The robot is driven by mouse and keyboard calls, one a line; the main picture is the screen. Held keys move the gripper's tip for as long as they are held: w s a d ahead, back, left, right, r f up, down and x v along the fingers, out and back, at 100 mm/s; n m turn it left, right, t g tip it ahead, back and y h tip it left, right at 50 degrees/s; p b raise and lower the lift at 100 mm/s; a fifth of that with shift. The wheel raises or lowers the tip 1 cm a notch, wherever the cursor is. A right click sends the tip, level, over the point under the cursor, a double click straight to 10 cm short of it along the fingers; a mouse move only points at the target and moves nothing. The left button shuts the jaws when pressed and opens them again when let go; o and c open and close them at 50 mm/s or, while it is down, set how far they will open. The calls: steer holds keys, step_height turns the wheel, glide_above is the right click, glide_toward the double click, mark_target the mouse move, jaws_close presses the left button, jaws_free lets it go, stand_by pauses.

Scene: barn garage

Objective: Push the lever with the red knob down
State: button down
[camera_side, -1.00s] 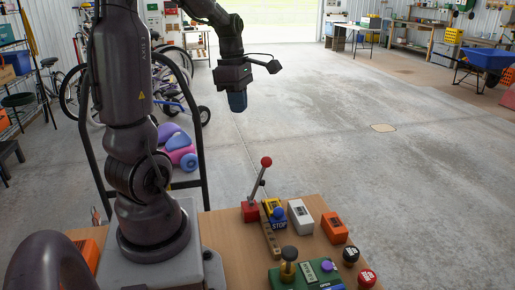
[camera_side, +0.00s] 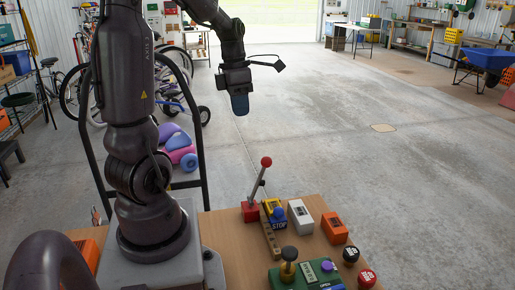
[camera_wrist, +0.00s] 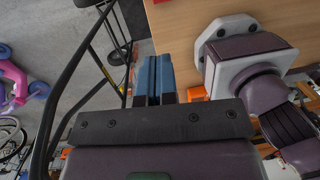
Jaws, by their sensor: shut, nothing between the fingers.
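The lever with the red knob (camera_side: 266,161) stands on a red base (camera_side: 250,211) at the back left of the wooden table. Its grey rod leans up and slightly to the right. My gripper (camera_side: 240,104) points down, well above the lever and a little left of it, touching nothing. In the wrist view its blue fingers (camera_wrist: 153,80) are together and empty. The lever cannot be made out in the wrist view.
Beside the lever stand a yellow and blue STOP box (camera_side: 275,213), a white switch box (camera_side: 300,216) and an orange box (camera_side: 334,228). A green panel (camera_side: 305,274) and round black and red buttons (camera_side: 367,278) are in front. The air around the knob is clear.

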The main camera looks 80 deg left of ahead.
steer(key=w+d+f, duration=0.2)
steer(key=w+f, duration=0.1)
steer(key=f, duration=0.7)
steer(key=shift+w+f, duration=0.3)
steer(key=shift+w+d, duration=0.1)
steer(key=shift+w, duration=0.05)
steer(key=shift+w+f+g, duration=0.1)
steer(key=shift+w+g, duration=0.3)
steer(key=shift+w, duration=0.05)
